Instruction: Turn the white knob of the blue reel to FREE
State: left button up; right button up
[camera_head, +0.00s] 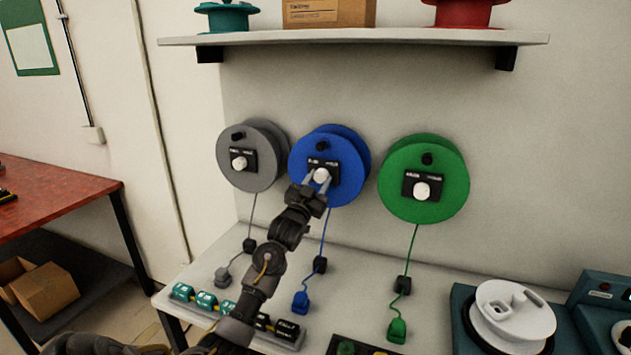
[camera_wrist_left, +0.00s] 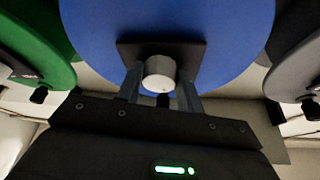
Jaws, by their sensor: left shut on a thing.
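The blue reel (camera_head: 348,151) hangs on the wall between a grey reel and a green reel. It has a black plate with small white lettering, too small to read, and a white knob (camera_head: 320,175) at the plate's lower edge. My left gripper (camera_head: 319,181) reaches up from below, its two fingers on either side of the white knob and shut on it. In the left wrist view the white knob (camera_wrist_left: 159,72) sits between the fingertips, with the blue reel (camera_wrist_left: 105,25) behind. The knob's pointing direction cannot be made out. My right gripper is not in view.
The grey reel (camera_head: 230,175) and green reel (camera_head: 447,178) flank the blue one closely. Cords hang down to plugs on the white bench (camera_head: 357,275). A shelf (camera_head: 400,38) runs above. Teal blocks (camera_head: 182,291) and a white-topped device (camera_head: 512,312) stand on the bench.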

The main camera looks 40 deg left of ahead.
pick_arm(q)
jog(key=shift+r+n+y, duration=0.25)
jog(key=shift+n+y, duration=0.35)
jog(key=shift+n, duration=0.55)
jog(key=shift+r+n+y, duration=0.2)
jog(key=shift+n+y, duration=0.4)
jog(key=shift+n, duration=0.55)
jog(key=o, duration=1)
jog(key=shift+f, duration=0.2)
